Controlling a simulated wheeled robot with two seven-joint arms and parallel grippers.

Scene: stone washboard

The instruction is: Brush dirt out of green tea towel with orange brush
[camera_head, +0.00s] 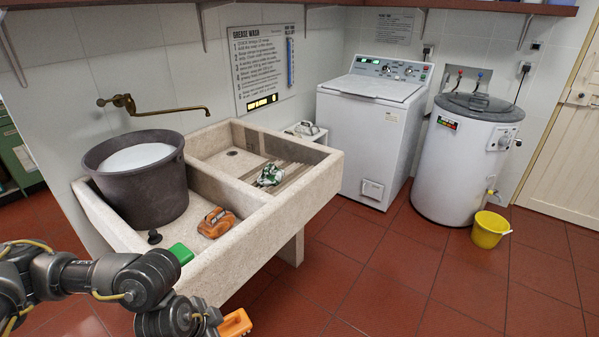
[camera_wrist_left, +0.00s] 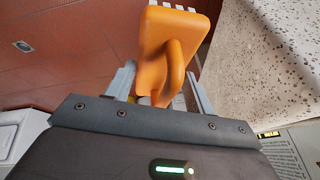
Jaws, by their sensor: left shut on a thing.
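The orange brush (camera_head: 236,323) is at the bottom of the head view, outside the front wall of the stone sink. My left gripper (camera_head: 215,318) is shut on it. In the left wrist view, the orange brush (camera_wrist_left: 165,40) stands between the fingers of the left gripper (camera_wrist_left: 163,92), with pale bristles at the top edge. The green and white tea towel (camera_head: 270,174) lies crumpled on the ribbed washboard (camera_head: 290,185) in the right basin, well away from the brush. Dirt on it is too small to tell. My right gripper is not in view.
The stone sink (camera_head: 255,235) holds a dark tub (camera_head: 150,190) and a crumpled orange item (camera_head: 217,222) in its left basin. A green block (camera_head: 181,253) sits by the front rim. A yellow bucket (camera_head: 489,230) stands right on open floor.

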